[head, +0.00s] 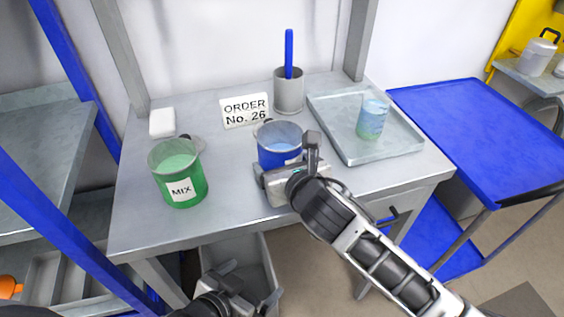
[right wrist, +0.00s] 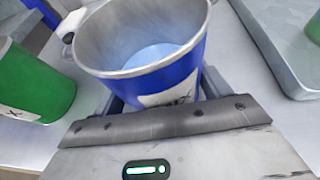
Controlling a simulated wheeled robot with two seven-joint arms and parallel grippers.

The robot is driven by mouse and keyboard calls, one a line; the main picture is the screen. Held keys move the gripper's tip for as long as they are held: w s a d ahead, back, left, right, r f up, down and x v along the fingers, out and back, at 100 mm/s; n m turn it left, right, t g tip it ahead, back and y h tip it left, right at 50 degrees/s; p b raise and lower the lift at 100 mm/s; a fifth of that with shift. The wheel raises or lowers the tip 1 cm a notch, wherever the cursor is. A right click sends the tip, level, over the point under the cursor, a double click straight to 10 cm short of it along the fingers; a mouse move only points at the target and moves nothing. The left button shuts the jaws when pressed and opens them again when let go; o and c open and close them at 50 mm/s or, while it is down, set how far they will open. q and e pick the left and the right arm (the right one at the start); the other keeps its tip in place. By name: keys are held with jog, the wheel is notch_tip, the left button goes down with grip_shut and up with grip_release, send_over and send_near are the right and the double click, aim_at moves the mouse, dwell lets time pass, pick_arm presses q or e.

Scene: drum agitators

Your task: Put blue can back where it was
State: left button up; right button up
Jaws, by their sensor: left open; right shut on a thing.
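The blue can (head: 280,157) is open-topped with light blue liquid inside and a white label. It stands upright at the front middle of the grey table, and I cannot tell if its base touches the tabletop. My right gripper (head: 285,160) is shut on the blue can, one finger on each side. The blue can (right wrist: 170,80) fills the middle of the right wrist view, its rim tilted in that picture. My left gripper (head: 250,283) is open and empty, low in front of the table, over a grey bin.
A green MIX can (head: 182,187) stands left of the blue can. Behind are an order sign (head: 245,110), a grey cup (head: 289,94) with a blue stick and a white block (head: 162,123). A tray (head: 387,147) holding a glass of blue liquid (head: 372,118) is at right.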

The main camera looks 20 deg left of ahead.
jog(key=o, duration=1.3)
jog(key=shift+f, duration=0.1)
jog(key=shift+s+d+r, duration=0.15)
jog(key=shift+r, duration=0.05)
jog(key=v, duration=1.1)
jog(key=shift+s+d+r+p, duration=0.1)
jog(key=shift+s+r+p, duration=0.1)
jog(key=shift+s+p, duration=0.1)
